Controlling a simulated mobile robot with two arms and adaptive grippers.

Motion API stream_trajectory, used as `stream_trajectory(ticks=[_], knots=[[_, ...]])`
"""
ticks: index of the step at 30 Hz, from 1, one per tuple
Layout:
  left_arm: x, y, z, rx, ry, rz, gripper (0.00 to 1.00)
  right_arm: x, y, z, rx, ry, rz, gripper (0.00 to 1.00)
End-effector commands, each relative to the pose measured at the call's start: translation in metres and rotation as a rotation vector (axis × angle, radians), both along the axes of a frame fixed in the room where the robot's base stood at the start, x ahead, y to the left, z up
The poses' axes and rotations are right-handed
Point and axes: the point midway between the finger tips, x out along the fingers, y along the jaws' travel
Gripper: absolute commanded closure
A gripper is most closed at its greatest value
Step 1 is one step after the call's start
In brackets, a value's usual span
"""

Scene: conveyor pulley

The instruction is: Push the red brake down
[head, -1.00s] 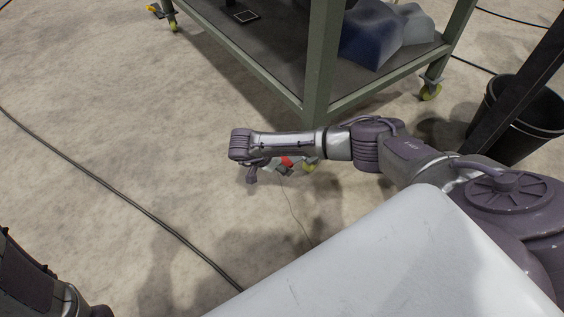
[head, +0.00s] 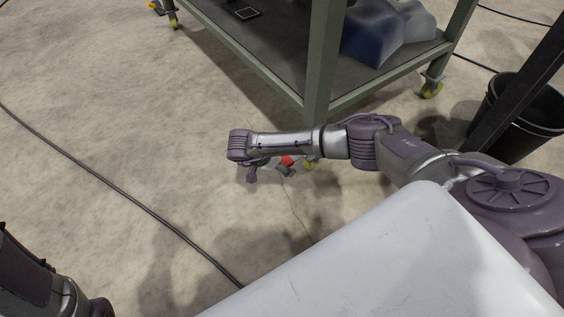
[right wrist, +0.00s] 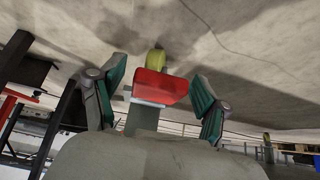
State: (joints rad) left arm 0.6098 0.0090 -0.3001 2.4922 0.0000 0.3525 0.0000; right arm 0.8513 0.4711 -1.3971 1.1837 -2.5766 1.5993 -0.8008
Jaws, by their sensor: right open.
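The red brake (head: 287,160) is a small pedal at the caster under the near corner post of the green cart, partly hidden by my right forearm in the head view. In the right wrist view the red brake (right wrist: 162,88) shows between the two fingers, with the yellow-green wheel (right wrist: 156,62) just behind it. My right gripper (right wrist: 160,98) is open, one green-padded finger on each side of the brake. I cannot tell whether it touches the brake. In the head view the right gripper (head: 258,170) is low beside the brake, mostly hidden. My left gripper is out of view.
The green cart frame (head: 318,75) stands over the brake, with blue and grey lumps (head: 375,35) on its lower shelf. A black bin (head: 520,115) stands at the right. A dark cable (head: 140,207) crosses the otherwise open floor on the left.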

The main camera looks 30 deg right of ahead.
Motion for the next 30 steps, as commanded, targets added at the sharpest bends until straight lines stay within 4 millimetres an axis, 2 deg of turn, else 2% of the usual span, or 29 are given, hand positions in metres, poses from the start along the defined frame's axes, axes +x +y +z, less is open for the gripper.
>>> stream_trajectory(ticks=[4,7,15,21,30], knots=[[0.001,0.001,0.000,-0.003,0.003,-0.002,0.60,0.000,0.003,0.004,0.001,0.000,0.000,0.25],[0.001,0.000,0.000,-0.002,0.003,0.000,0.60,0.000,0.011,0.015,0.003,-0.001,0.001,0.25],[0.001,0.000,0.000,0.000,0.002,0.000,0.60,-0.002,0.044,0.062,0.002,-0.003,0.003,0.25],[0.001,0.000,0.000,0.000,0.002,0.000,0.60,-0.004,0.062,0.088,0.002,-0.002,0.003,0.25],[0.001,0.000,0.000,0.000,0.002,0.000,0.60,-0.005,0.069,0.099,0.000,0.000,0.000,0.25]])
